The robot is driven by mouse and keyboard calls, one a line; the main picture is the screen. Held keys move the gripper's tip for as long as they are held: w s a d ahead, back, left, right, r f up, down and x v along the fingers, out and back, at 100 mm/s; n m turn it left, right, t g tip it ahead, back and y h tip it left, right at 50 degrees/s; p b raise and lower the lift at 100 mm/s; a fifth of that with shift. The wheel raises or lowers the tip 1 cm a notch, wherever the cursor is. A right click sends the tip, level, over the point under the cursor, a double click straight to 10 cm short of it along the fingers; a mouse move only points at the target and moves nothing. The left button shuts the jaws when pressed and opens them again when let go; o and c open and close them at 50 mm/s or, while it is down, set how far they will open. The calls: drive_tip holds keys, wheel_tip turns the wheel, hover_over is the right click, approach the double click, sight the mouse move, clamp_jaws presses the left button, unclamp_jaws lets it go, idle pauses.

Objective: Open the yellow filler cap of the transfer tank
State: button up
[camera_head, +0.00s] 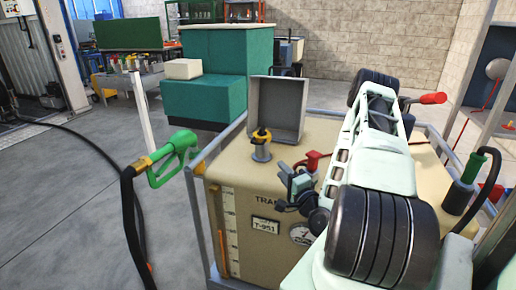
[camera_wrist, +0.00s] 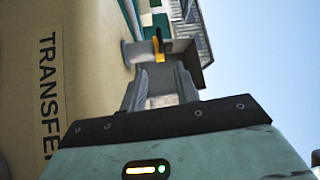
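The transfer tank (camera_head: 240,190) is a beige box with a "T-951" plate, below and left of my arm in the head view. Its yellow filler cap (camera_head: 261,134), with a dark part on it, sits on a pale neck at the tank's top left corner. My gripper (camera_head: 285,172) is just right of and nearer than the cap, apart from it. In the wrist view my gripper (camera_wrist: 160,80) shows two dark fingers spread with a gap between them. The yellow of the cap (camera_wrist: 157,46) shows beyond the fingertips. The fingers partly hide the neck.
An open grey box-like cover (camera_head: 277,108) stands just behind the cap. A green fuel nozzle (camera_head: 173,158) on a black hose hangs at the tank's left. Grey rails (camera_head: 205,155) edge the tank. A red-handled valve (camera_head: 312,160) is right of the cap.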

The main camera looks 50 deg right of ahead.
drive_tip(key=b, duration=0.6)
approach(258, 144)
drive_tip(key=b, duration=0.2)
drive_tip(key=w+d+b, duration=0.1)
drive_tip(key=b, duration=0.1)
drive_tip(key=shift+w+f, duration=0.15)
drive_tip(key=shift+f, duration=0.15)
drive_tip(key=x, duration=0.6)
drive_tip(key=p+x, duration=0.1)
drive_tip(key=x, duration=0.2)
drive_tip(key=shift+r, duration=0.25)
clamp_jaws()
